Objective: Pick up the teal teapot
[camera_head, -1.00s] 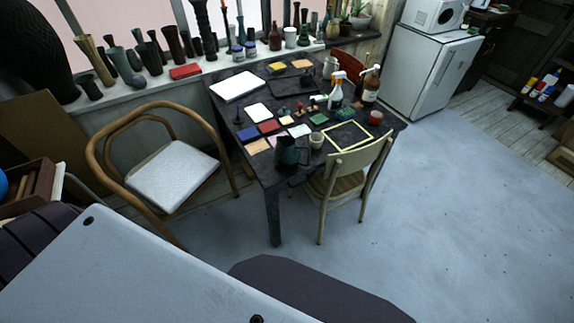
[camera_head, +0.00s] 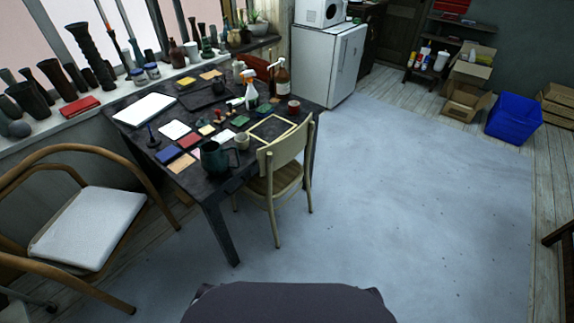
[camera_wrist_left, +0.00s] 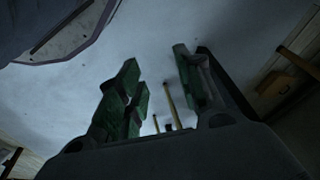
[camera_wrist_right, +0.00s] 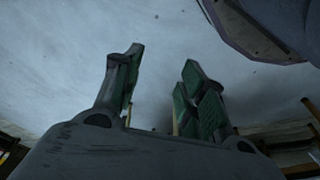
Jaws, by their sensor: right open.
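The teal teapot (camera_head: 214,158) is a dark teal vessel standing upright on the near corner of the dark table (camera_head: 190,185). A small pale cup (camera_head: 242,141) is beside it. Neither of my grippers shows in the head view. In the left wrist view my left gripper (camera_wrist_left: 158,75) is open and empty, its green-padded fingers apart over the pale floor. In the right wrist view my right gripper (camera_wrist_right: 160,75) is also open and empty. The teapot cannot be made out in either wrist view.
A cream chair (camera_head: 283,170) stands against the table's right side. A wooden armchair (camera_head: 85,225) is at the left. Spray bottles (camera_head: 250,90) and coloured tiles crowd the tabletop. The floor (camera_head: 420,200) at the right is open, with a blue bin (camera_head: 512,120) beyond.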

